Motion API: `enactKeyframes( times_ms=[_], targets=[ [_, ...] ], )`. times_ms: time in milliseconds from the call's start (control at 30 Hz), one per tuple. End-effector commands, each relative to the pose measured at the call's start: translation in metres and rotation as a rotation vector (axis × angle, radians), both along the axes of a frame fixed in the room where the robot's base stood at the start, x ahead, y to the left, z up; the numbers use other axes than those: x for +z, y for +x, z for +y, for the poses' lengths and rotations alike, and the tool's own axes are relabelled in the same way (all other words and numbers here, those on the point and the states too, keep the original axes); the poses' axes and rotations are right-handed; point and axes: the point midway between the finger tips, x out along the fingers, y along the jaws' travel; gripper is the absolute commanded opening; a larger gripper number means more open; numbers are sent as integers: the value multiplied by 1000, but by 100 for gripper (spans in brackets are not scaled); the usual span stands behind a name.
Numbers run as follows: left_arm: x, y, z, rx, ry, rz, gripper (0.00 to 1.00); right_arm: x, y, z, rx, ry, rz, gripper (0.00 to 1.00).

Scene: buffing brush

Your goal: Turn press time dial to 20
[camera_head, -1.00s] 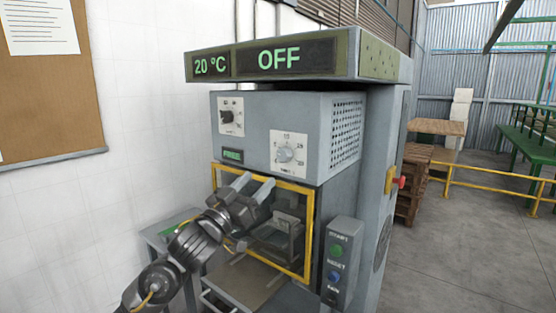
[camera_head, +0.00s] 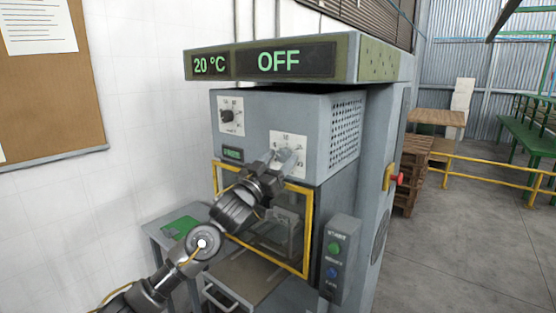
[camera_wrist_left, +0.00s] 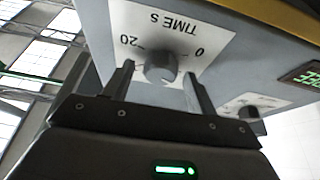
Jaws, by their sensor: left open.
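The press time dial is a round grey knob (camera_wrist_left: 160,68) on a white plate marked "TIME s", with 0 and 20 readable in the left wrist view. In the head view its white plate (camera_head: 300,168) is on the right of the press front, and the knob is partly hidden by my gripper. My left gripper (camera_head: 283,158) is in front of the dial. In the left wrist view its open fingers (camera_wrist_left: 160,88) stand on either side of the knob, with gaps that look clear. Where the knob points cannot be told. My right gripper is not in view.
A second dial (camera_head: 228,115) is at the upper left of the press front. The display (camera_head: 285,59) above reads 20 °C and OFF. A yellow-framed guard (camera_head: 308,235) is below, and a button box (camera_head: 340,258) is at the lower right.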

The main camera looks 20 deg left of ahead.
Motion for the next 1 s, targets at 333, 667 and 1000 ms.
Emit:
enactKeyframes(
  times_ms=[333,667,1000],
  targets=[
    [0,0,1,1,0,1,15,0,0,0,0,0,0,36],
    [-1,0,1,1,39,-14,13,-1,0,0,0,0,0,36],
    [-1,1,3,2,255,-99,13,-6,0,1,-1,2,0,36]
  ],
)
